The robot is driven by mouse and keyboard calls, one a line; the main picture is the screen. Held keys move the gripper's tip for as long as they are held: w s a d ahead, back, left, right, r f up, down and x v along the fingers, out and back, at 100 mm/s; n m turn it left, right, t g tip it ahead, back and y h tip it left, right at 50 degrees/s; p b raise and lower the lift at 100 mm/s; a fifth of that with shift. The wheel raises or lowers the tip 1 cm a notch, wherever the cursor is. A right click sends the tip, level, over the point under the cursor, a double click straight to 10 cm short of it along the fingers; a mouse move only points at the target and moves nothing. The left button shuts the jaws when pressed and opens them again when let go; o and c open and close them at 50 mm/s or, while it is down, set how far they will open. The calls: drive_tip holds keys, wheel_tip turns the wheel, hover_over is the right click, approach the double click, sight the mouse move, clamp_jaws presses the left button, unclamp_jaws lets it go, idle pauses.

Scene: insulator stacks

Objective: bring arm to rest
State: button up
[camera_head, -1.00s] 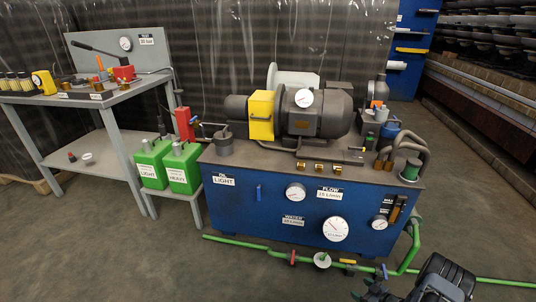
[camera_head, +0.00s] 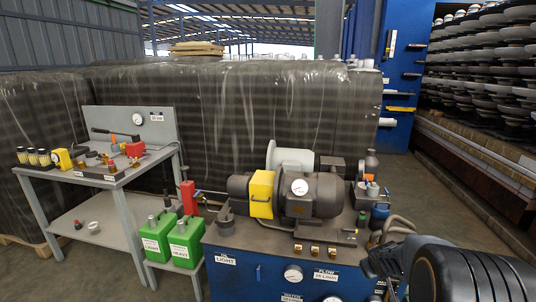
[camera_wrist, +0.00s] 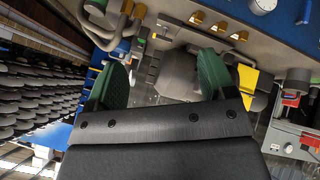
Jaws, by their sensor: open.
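My gripper shows in the wrist view (camera_wrist: 162,82) as two green-padded fingers, spread apart with nothing between them. In the head view my gripper (camera_head: 376,262) is at the lower right, in front of the right end of the blue machine bench (camera_head: 232,275). My dark arm beside it hides that end of the bench. The fingers look clear of the bench, though the exact gap cannot be told.
A motor (camera_head: 312,192) and a yellow box (camera_head: 261,193) sit on the bench. Green canisters (camera_head: 186,242) stand to its left, beside a grey worktable (camera_head: 62,178). Wrapped pallets (camera_head: 230,105) stand behind. Insulator racks (camera_head: 480,60) are at the right.

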drive_tip(key=s+a+r+m+g+y+p, duration=0.1)
drive_tip(key=s+a+r+g+p, duration=0.1)
drive_tip(key=s+a+r+p, duration=0.4)
drive_tip(key=s+a+r+m+g+y+p, duration=0.1)
drive_tip(key=s+a+r+p, duration=0.4)
drive_tip(key=s+a+r, duration=0.6)
drive_tip(key=s+r+y, duration=0.1)
drive_tip(key=s+r, duration=0.3)
drive_tip(key=r, duration=0.1)
drive_tip(key=shift+s+r+g+p, duration=0.3)
drive_tip(key=shift+r+g+p, duration=0.1)
drive_tip(key=shift+w+m, duration=0.1)
drive_tip(key=shift+m, duration=0.2)
idle(1.6)
